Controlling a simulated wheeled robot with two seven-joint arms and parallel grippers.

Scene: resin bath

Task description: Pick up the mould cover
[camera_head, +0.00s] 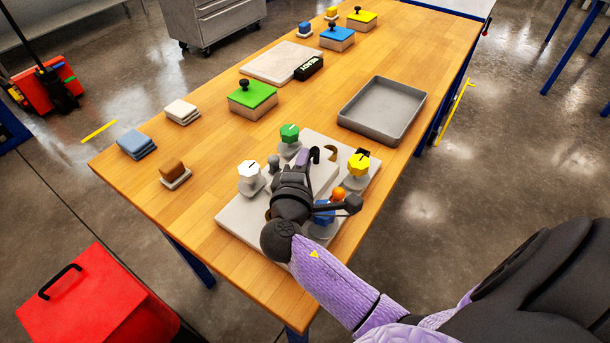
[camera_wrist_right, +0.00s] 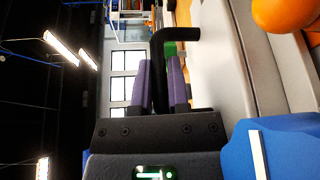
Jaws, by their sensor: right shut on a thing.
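The mould cover (camera_head: 322,178) is a pale grey block in the middle of a pale base plate (camera_head: 236,222). In the right wrist view, its pale side (camera_wrist_right: 215,65) is upright in the picture, with a black bent handle (camera_wrist_right: 180,35) attached. My right gripper (camera_head: 308,158) reaches over the cover from the near side. Its purple fingers (camera_wrist_right: 162,85) are shut on the black handle. My arm and gripper hide part of the cover, so I cannot tell whether it is lifted off the plate. My left gripper is not in view.
Around the cover stand white (camera_head: 249,172), green (camera_head: 289,136), yellow (camera_head: 358,163) and blue (camera_head: 323,215) knobs, with an orange ball (camera_head: 338,194) close by my gripper. A grey tray (camera_head: 420,112) lies behind right. A green-topped box (camera_head: 252,95) stands behind.

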